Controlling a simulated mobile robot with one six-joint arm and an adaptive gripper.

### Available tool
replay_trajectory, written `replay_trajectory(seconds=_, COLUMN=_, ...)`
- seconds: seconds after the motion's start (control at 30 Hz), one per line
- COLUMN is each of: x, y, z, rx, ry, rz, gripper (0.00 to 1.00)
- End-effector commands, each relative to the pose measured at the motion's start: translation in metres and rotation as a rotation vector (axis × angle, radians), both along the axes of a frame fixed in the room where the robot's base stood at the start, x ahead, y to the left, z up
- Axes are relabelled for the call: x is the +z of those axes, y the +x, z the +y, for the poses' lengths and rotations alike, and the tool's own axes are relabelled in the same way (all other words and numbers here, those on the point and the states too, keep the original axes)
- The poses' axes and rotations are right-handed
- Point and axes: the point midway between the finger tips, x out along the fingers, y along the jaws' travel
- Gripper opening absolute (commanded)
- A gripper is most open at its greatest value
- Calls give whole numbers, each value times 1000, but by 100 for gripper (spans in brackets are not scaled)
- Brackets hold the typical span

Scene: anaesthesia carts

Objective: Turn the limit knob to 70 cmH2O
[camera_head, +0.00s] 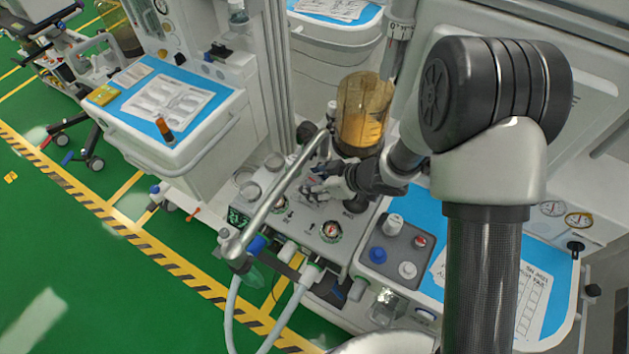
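My gripper (318,183) is over the grey metal panel (297,232) of the middle anaesthesia cart, with its fingers pointing left. The fingers are small and dark here, and I cannot tell whether they are open or shut on something. I cannot make out the limit knob for certain; the gripper hides part of the panel. Round pale knobs or caps (275,162) stand on the panel's left part. A round gauge (331,231) is on its front right. No scale or cmH2O figure is legible.
A curved metal bar (272,202) crosses above the panel, close to my gripper. An amber canister (362,112) stands just behind. Two pale hoses (283,322) hang in front. A grey block with coloured knobs (396,247) and a blue-topped tray (545,262) are at right.

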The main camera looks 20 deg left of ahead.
Motion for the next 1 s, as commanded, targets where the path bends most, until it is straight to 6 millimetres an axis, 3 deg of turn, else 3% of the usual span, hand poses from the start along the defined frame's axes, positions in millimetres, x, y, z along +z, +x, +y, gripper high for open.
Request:
replay_trajectory(seconds=0.5, x=0, y=0, z=0, rx=0, ry=0, rz=0, gripper=13)
replay_trajectory(seconds=1.0, x=-2, y=-1, z=1, rx=-144, ry=1, rz=-2, gripper=13)
